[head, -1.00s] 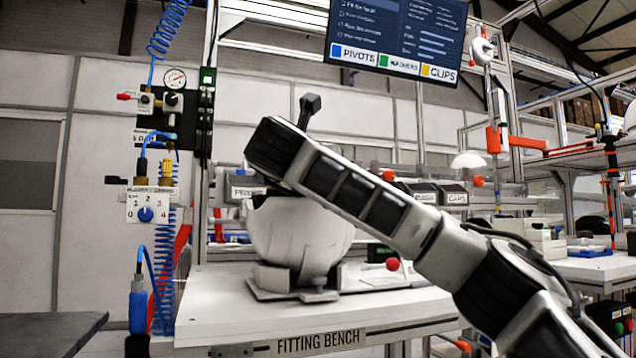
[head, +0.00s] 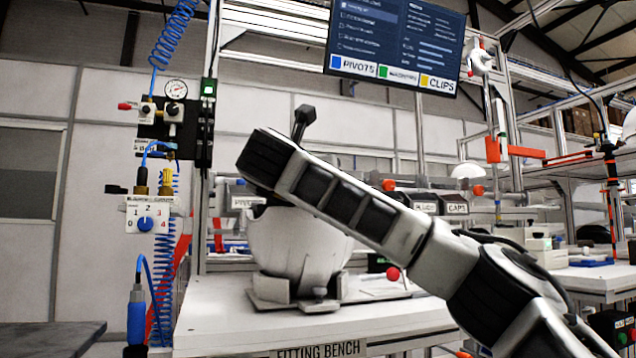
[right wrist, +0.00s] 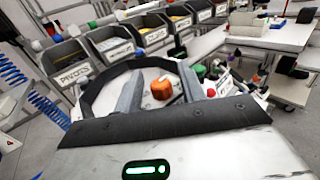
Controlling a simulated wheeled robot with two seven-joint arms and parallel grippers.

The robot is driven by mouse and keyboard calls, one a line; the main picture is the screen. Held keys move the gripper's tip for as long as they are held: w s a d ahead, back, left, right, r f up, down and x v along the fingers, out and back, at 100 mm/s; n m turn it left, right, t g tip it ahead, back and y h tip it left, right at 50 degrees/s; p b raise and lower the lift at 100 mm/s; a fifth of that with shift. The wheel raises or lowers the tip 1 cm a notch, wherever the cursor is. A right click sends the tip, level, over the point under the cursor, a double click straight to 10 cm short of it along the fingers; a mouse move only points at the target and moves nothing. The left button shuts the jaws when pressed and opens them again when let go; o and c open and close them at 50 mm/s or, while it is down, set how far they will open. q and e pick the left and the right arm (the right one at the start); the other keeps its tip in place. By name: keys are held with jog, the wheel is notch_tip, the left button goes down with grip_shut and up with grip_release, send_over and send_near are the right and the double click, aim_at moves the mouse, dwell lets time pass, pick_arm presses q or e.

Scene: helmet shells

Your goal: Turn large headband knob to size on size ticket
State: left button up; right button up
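A white helmet shell (head: 295,245) sits on a grey stand on the fitting bench (head: 310,322) in the head view. My right arm reaches across from the right, its wrist above the shell; its gripper is not visible there. In the right wrist view my right gripper (right wrist: 160,98) is open, its two grey fingers spread apart. An orange knob (right wrist: 161,88) shows between the fingers, with visible room on both sides; I cannot tell its depth relative to the fingertips. A black curved band (right wrist: 140,65) arches around it. I cannot make out a size ticket. My left gripper is not in view.
Labelled grey bins, including a pivots bin (right wrist: 70,65), line the back of the bench. A red ball-shaped knob (head: 393,273) is right of the shell. A dial panel (head: 146,222) with blue coiled hose stands at left. A screen (head: 395,45) hangs above.

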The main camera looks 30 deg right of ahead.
jog(key=shift+s+a, duration=0.1)
pick_arm(q)
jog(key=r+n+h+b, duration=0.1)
jog(key=b, duration=0.2)
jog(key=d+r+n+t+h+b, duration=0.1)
jog(key=b, duration=0.2)
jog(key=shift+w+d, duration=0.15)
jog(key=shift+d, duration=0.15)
pick_arm(e)
jog(key=v, duration=1.5)
jog(key=shift+s+a, duration=0.2)
jog(key=shift+s, duration=0.1)
jog(key=shift+w, duration=0.1)
